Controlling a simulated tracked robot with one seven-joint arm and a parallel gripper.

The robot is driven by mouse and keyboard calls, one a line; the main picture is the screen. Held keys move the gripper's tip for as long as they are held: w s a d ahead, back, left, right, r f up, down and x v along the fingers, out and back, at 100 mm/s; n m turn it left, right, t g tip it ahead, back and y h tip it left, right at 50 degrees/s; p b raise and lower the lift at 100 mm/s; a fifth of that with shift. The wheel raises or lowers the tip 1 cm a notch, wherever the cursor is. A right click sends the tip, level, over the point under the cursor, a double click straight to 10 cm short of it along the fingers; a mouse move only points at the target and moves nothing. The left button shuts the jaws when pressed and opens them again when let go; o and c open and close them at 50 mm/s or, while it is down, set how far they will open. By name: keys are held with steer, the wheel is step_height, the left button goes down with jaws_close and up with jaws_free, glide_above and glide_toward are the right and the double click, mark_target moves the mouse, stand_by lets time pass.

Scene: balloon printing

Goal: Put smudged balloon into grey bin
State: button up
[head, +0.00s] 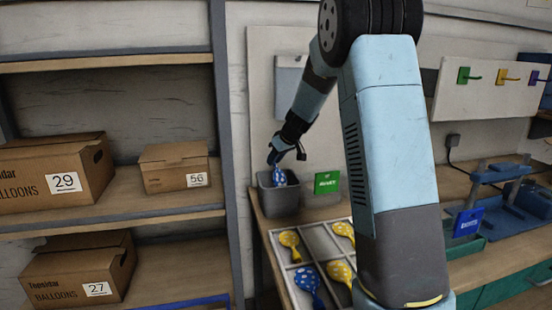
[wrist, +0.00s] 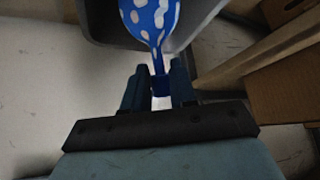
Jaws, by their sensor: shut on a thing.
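My gripper (head: 284,152) is above the grey bin (head: 279,202) at the back of the bench. In the wrist view my gripper (wrist: 160,88) is shut on the neck of a blue balloon with white spots (wrist: 150,15). The balloon (head: 279,178) hangs below the fingers, at the bin's mouth, with its lower part inside the rim. The bin's grey wall also shows around the balloon in the wrist view (wrist: 100,25). Whether the print is smudged is too small to tell.
A divided tray (head: 322,245) with yellow and blue spotted balloons lies in front of the bin. A green sign (head: 327,182) stands right of the bin. A shelf post (head: 227,150) and cardboard boxes (head: 175,167) are at left. A blue stand (head: 505,205) is at right.

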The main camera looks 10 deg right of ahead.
steer(key=o, duration=0.9)
step_height(320, 180, up, 8)
stand_by(0.6)
steer(key=shift+r, duration=0.1)
